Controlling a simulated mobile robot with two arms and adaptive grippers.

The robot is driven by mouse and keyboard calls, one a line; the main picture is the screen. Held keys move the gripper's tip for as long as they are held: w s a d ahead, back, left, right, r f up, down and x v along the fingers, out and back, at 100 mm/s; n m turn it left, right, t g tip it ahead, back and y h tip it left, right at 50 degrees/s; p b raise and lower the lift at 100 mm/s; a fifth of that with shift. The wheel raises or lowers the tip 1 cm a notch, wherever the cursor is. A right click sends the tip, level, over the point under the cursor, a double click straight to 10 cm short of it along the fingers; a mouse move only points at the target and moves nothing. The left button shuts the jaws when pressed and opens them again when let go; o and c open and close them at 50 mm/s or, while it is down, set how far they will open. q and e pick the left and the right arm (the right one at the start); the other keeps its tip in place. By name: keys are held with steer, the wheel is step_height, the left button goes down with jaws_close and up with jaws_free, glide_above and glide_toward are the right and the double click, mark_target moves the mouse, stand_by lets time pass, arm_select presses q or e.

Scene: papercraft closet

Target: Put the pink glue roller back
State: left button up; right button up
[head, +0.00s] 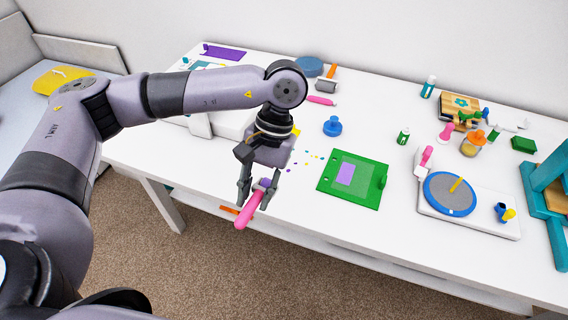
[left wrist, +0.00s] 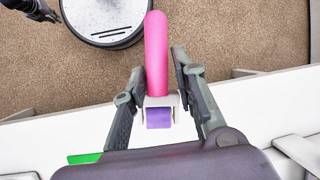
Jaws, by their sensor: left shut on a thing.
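The pink glue roller (head: 250,208) is held in my left gripper (head: 257,196), by the table's front edge in the head view. In the left wrist view the roller's pink handle (left wrist: 156,52) points away from the gripper, and its white frame with a purple drum (left wrist: 159,117) sits between the two fingers (left wrist: 158,92). Carpet shows beyond the handle.
The white table (head: 300,200) holds a green mat (head: 372,194) with a purple sheet, a blue round pad (head: 449,193) on a white base, a blue knobbed piece (head: 332,126), a pink item (head: 321,100) and a teal press (head: 552,190) at right.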

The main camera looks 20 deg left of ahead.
arm_select(q)
steer(key=w+a+r+n+t+h, duration=0.25)
steer(key=w+n, duration=0.35)
steer(key=n, duration=0.4)
steer(key=w+a+r+n+t+h, duration=0.15)
steer(key=w+n+h, duration=0.35)
steer(key=n, duration=0.5)
steer(key=shift+y, duration=0.65)
steer(key=f+p, duration=0.1)
steer(key=f, duration=0.5)
steer(key=f+p, duration=0.1)
steer(key=f, duration=0.6)
steer(key=w+d+f+p, duration=0.1)
steer(key=f, duration=0.5)
steer(key=shift+f+p, duration=0.2)
steer(key=shift+p, duration=0.15)
steer(key=shift+s+a+f+b, duration=0.1)
steer(key=shift+f+b, duration=0.25)
steer(key=shift+b, duration=0.2)
steer(key=o, duration=1)
